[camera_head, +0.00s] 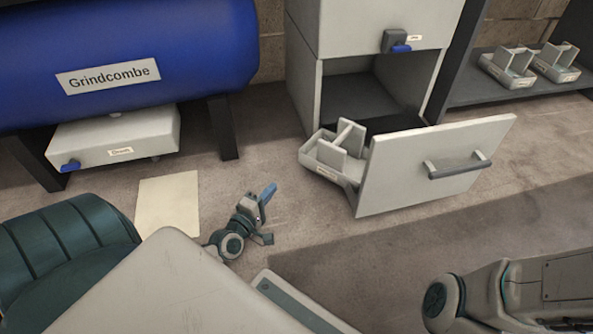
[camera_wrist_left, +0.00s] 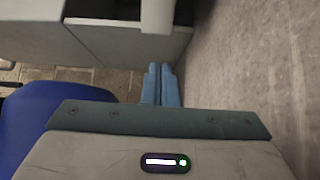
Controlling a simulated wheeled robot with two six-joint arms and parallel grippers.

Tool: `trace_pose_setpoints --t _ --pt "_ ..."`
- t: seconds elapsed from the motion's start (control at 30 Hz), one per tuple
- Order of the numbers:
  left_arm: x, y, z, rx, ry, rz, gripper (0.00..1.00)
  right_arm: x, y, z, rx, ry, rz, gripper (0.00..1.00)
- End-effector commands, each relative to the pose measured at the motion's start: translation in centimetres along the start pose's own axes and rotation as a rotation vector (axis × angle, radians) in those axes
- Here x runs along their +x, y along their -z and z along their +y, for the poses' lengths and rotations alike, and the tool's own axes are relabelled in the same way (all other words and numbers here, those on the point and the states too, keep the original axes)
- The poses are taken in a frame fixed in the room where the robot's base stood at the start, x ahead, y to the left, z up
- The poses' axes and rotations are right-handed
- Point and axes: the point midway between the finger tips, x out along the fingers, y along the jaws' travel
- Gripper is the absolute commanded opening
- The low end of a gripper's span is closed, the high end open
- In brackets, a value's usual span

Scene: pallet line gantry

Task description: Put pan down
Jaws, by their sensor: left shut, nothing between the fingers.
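A light grey pan (camera_head: 325,172) with upright dividers or a grip and a small label sits at the open lower part of the cabinet, just behind and left of a front panel (camera_head: 410,180) with a bar handle. Part of it is hidden by that panel, and I cannot tell what it rests on. My left gripper (camera_head: 266,194), with blue fingers, is shut and empty above the floor, left of the pan and apart from it. In the left wrist view its fingers (camera_wrist_left: 162,85) are together with nothing between them. My right gripper is not in view.
Two similar pans (camera_head: 508,68) (camera_head: 557,63) stand on a dark shelf at back right. A blue tank (camera_head: 120,50) stands at left over a white box (camera_head: 115,140) with a blue valve. A pale sheet (camera_head: 168,204) lies on the floor. Floor is clear right of centre.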

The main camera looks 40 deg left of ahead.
Motion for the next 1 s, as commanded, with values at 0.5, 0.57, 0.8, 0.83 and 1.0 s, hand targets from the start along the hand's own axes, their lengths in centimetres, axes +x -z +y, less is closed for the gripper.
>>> trace_pose_setpoints --t 0.5,0.57,0.8,0.83,1.0 --pt "9.6 -1.3 0.1 -0.003 -0.003 0.001 0.00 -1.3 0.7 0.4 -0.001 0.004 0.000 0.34" --pt "10.2 -1.8 0.1 -0.001 -0.002 0.001 0.00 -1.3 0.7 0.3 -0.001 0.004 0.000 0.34" --pt "11.2 -2.8 0.0 0.003 -0.001 0.000 0.00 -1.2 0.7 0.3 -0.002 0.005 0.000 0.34" --pt "11.2 -2.9 0.0 0.003 -0.001 0.000 0.00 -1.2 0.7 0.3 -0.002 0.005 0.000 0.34" --pt "11.2 -2.9 0.0 0.004 -0.001 0.000 0.00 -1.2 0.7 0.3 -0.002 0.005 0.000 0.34"
